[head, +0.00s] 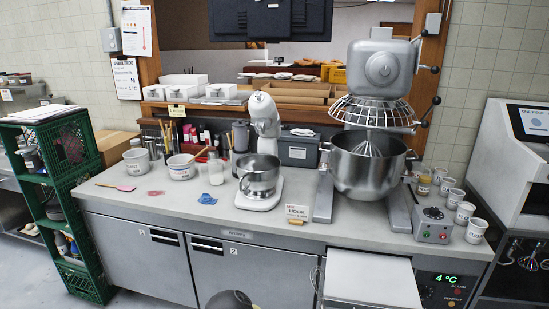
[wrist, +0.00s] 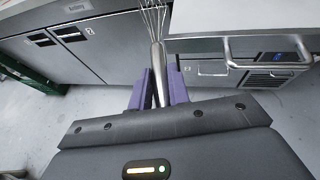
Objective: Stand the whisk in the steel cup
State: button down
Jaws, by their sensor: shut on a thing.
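The whisk (wrist: 157,62) shows in the wrist view. Its metal handle lies between the purple fingers of my gripper (wrist: 159,78), which is shut on it. Its wire loops point away from my gripper and run out of the top of the picture. A small steel cup (head: 152,149) appears at the back left of the counter in the head view, partly hidden by a white tub (head: 136,162). My gripper and the whisk are not clearly seen in the head view.
The counter (head: 150,205) holds a white bowl (head: 181,167), a stand mixer (head: 262,185), a large mixer (head: 368,165) and several paper cups (head: 465,212). A pink spatula (head: 116,187) lies at left. A green crate rack (head: 75,150) stands left. A drawer (head: 370,280) juts out at front right.

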jog(key=shift+r, duration=0.1)
jog(key=s+r+p, duration=0.4)
jog(key=r+p, duration=0.7)
jog(key=p, duration=0.6)
jog(key=shift+s+r, duration=0.2)
